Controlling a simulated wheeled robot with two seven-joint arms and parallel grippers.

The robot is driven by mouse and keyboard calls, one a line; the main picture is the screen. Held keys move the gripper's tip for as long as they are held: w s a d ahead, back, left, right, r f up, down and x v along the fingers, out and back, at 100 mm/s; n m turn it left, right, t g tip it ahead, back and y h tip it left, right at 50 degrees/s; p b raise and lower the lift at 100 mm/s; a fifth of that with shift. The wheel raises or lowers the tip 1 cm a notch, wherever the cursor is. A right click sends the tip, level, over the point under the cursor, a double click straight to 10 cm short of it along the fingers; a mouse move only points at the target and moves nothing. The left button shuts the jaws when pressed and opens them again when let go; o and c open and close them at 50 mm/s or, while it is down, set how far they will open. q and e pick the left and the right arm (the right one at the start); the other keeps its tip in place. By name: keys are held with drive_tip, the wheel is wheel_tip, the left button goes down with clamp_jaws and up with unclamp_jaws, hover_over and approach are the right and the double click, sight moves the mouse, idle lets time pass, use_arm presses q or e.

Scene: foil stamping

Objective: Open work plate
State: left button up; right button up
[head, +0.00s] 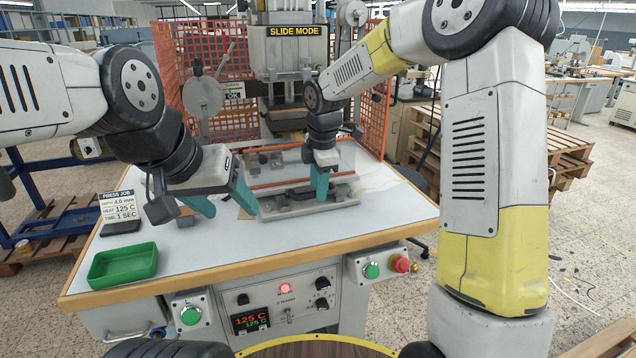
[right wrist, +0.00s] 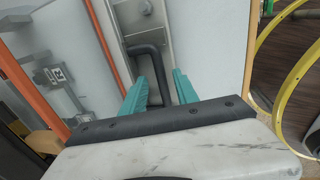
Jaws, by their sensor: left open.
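The work plate (head: 310,199) is a grey metal slide with orange-edged rails, lying on the white table in front of the press. A black bar handle (head: 296,192) runs along its front; it also shows as a bent black bar in the right wrist view (right wrist: 148,50). My right gripper (head: 320,188) is down at the handle. In the right wrist view its teal fingers (right wrist: 161,78) stand on either side of the bar, with gaps visible. My left gripper (head: 223,205) is open and empty, above the table left of the plate.
The press (head: 288,55) stands behind, between orange mesh guards (head: 376,110). Green buttons and a red stop knob (head: 400,264) are on the front.

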drive_tip(key=shift+f, duration=0.35)
clamp_jaws()
drive_tip(key=shift+r, duration=0.1)
idle(1.1)
